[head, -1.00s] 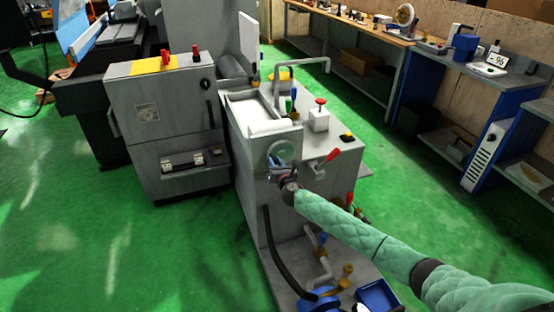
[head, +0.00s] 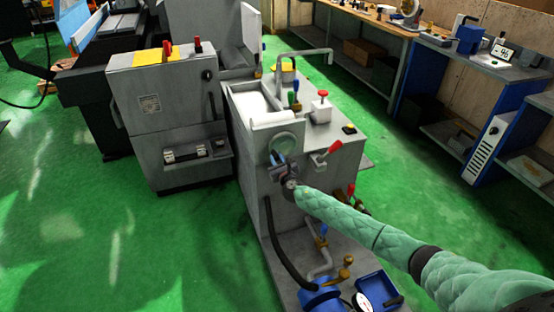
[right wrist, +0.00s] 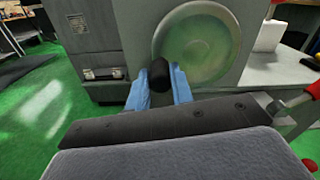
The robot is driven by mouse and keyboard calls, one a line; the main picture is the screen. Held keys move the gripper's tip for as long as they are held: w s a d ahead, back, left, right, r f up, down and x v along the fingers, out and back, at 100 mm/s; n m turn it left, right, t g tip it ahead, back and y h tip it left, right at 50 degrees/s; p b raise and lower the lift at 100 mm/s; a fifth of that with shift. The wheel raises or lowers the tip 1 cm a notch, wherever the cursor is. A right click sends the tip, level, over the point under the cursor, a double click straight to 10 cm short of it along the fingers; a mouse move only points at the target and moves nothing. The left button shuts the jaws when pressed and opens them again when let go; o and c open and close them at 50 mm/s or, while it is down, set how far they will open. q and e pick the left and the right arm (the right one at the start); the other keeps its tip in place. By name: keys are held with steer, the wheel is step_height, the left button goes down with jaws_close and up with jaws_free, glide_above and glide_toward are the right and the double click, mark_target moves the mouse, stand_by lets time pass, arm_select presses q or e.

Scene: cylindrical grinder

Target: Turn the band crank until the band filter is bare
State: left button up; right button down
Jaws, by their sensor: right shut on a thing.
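The band crank is a pale green disc (head: 284,143) with a black knob (right wrist: 160,72), on the front of a grey tank unit. The disc also fills the upper middle of the right wrist view (right wrist: 200,48). My right gripper (head: 280,161) is at the lower part of the disc. In the right wrist view its blue fingers (right wrist: 160,88) stand on both sides of the knob, shut on it. The band filter (head: 252,106) shows as a white strip in the open top of the tank unit, with a white roll at its near end. My left gripper is out of view.
A grey cabinet (head: 165,115) stands left of the tank unit. A red lever (head: 326,154) sticks out right of the crank. Hoses, a blue pump (head: 322,298) and a blue tray (head: 379,289) lie low in front. Benches line the right wall.

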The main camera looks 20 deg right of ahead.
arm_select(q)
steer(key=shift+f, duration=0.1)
arm_select(e)
steer(key=c, duration=1.2)
jaws_free()
steer(key=shift+c, duration=0.2)
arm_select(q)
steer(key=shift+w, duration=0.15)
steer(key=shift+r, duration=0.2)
arm_select(e)
steer(key=shift+s, duration=0.15)
steer(key=shift+s+f, duration=0.1)
steer(key=shift+s, duration=0.25)
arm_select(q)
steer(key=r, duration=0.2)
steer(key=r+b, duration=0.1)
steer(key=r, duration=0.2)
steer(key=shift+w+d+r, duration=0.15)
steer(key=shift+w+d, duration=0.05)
arm_select(e)
steer(key=s, duration=0.6)
steer(key=shift+s+d, duration=0.15)
steer(key=shift+s, duration=0.25)
